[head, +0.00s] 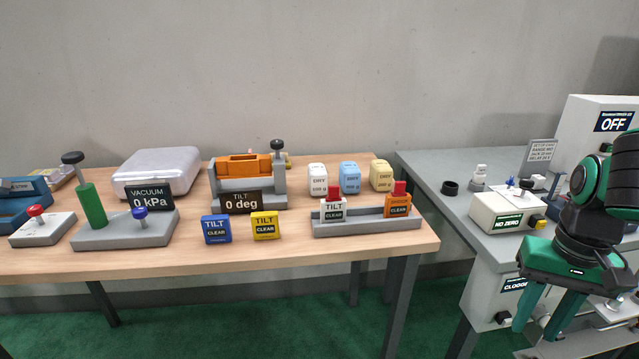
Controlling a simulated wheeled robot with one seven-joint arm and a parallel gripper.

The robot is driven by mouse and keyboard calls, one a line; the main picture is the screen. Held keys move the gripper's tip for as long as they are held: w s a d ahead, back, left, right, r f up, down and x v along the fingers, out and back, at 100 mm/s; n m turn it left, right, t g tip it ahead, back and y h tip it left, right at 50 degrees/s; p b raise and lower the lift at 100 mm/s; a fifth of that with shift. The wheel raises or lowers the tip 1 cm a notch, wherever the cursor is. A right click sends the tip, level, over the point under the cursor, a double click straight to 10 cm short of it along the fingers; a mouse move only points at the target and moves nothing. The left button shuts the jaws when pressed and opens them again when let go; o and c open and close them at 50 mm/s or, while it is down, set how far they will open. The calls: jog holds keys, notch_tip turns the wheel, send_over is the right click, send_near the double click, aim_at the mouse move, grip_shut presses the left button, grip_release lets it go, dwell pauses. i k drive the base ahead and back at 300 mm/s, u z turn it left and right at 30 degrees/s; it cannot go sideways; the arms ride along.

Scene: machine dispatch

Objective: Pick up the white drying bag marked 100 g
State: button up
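The white drying bag (317,179) stands upright on the wooden table, behind the long grey tray. Its label reads DRY and what looks like 100 g. A blue DRY bag (350,178) stands close to its right, and a yellow DRY bag (381,176) stands right of that. My gripper (541,327) is at the lower right, over by the grey bench and well apart from the bags. Its two green fingers point down and are spread, with nothing seen between them.
Bare wood lies behind the bags.

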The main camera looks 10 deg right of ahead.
aim_at(317, 174)
jog(key=u, duration=1.85)
jog(key=k, duration=0.65)
jog(key=z, duration=1.15)
jog(key=i, duration=1)
jog(key=u, duration=0.05)
